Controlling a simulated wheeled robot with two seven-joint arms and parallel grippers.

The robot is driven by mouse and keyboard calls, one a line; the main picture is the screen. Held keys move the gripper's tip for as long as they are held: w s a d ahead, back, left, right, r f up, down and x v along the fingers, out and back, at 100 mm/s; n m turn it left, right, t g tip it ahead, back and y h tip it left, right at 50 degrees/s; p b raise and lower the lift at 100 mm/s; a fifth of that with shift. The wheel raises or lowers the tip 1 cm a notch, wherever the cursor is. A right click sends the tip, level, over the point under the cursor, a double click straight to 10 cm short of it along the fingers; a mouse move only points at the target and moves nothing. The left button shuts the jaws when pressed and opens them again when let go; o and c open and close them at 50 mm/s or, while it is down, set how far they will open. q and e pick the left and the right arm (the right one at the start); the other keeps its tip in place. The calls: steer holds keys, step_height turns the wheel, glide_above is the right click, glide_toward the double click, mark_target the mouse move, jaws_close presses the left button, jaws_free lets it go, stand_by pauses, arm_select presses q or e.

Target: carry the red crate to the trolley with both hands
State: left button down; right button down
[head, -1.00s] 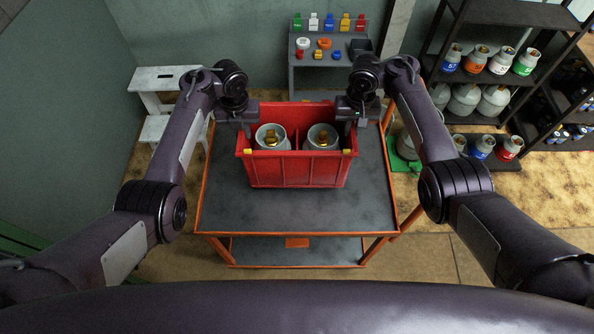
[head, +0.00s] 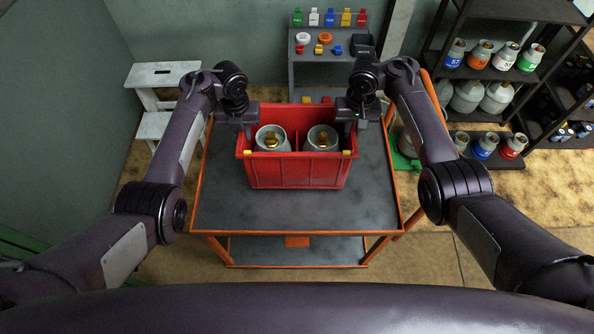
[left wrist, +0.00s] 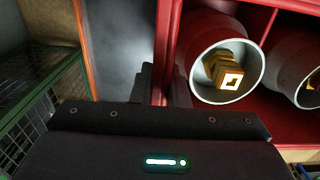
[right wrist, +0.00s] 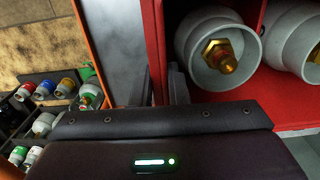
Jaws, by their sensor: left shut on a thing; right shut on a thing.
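The red crate (head: 297,172) is over the grey top of the orange-framed trolley (head: 297,212). It looks level; I cannot tell whether its base touches the top. Two grey gas cylinders (head: 271,138) (head: 322,138) with brass valves stand inside, one on each side of a divider. My left gripper (head: 247,128) is shut on the crate's left wall, and the wall (left wrist: 167,45) shows between its fingers in the left wrist view. My right gripper (head: 347,128) is shut on the right wall, which also shows in the right wrist view (right wrist: 154,40).
A workbench (head: 330,66) with coloured items stands behind the trolley. A white step stool (head: 160,76) is at the left. Dark shelves (head: 490,76) with several cylinders are at the right. The trolley top is bare in front of the crate.

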arm_select(q)
steer(key=shift+f+b, duration=0.65)
steer(key=shift+f, duration=0.05)
arm_select(e)
steer(key=shift+f, duration=0.65)
arm_select(q)
steer(key=c, duration=1.4)
jaws_free()
steer(key=shift+s+r, duration=0.15)
steer(key=shift+s, duration=0.05)
arm_select(e)
steer(key=c, duration=1.4)
jaws_free()
steer(key=shift+s+r, duration=0.1)
steer(key=shift+s, duration=0.1)
arm_select(q)
steer(key=shift+r, duration=0.1)
steer(key=shift+w+r, duration=0.1)
steer(key=shift+r, duration=0.25)
step_height(320, 180, up, 11)
steer(key=shift+f, duration=0.1)
arm_select(e)
steer(key=shift+r, duration=0.25)
step_height(320, 180, up, 6)
steer(key=shift+w+a+f, duration=0.1)
steer(key=shift+a+f, duration=0.05)
steer(key=shift+f, duration=0.1)
steer(key=shift+d+r, duration=0.2)
steer(key=shift+r, duration=0.5)
